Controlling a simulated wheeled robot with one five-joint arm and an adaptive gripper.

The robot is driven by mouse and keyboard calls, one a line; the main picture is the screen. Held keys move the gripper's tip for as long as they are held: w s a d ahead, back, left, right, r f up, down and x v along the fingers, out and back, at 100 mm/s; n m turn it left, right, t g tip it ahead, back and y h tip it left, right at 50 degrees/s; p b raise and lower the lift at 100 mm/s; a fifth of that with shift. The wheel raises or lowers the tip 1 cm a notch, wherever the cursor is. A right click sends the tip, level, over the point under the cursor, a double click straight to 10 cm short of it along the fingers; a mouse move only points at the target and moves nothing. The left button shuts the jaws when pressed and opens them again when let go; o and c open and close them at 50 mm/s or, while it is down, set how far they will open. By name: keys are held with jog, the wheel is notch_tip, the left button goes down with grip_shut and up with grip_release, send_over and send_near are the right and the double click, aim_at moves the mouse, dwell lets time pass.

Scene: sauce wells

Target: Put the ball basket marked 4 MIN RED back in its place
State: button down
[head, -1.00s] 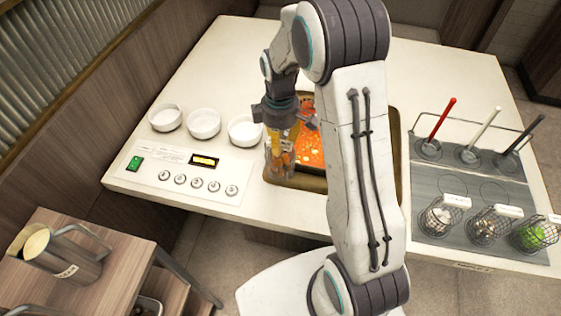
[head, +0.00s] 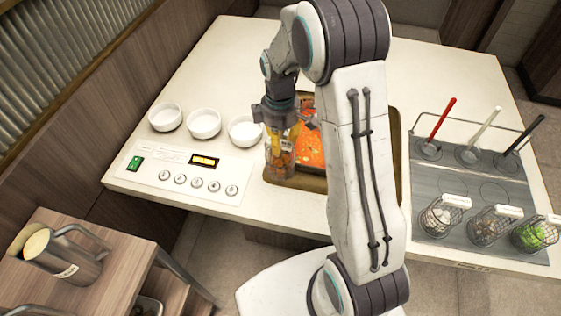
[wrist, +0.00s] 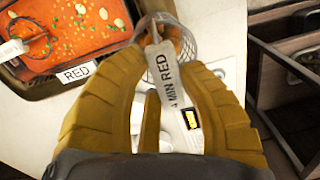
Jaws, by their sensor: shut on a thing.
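The ball basket marked 4 MIN RED (wrist: 180,40) is a wire mesh basket with a pale tag (wrist: 167,75) reading "4 MIN RED". My gripper (wrist: 165,65) is shut on the tag end of it, with yellow fingers on both sides. In the head view my gripper (head: 287,125) points down and the basket (head: 280,160) hangs below it, at the left front edge of the red broth pot (head: 288,183). Orange-brown pieces show in the basket. My arm hides part of the pot. Whether the basket touches the pot rim is unclear.
A grey tray (head: 430,175) at right has outlined rings and three tagged baskets (head: 440,218). Three ladles (head: 438,120) stand behind. White bowls (head: 204,124) and a button panel (head: 175,170) are at left.

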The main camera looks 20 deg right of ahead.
jog(key=shift+w+r+p, duration=0.1)
jog(key=shift+r+p, duration=0.55)
notch_tip(320, 180, up, 13)
jog(key=p, duration=0.9)
dwell(0.5)
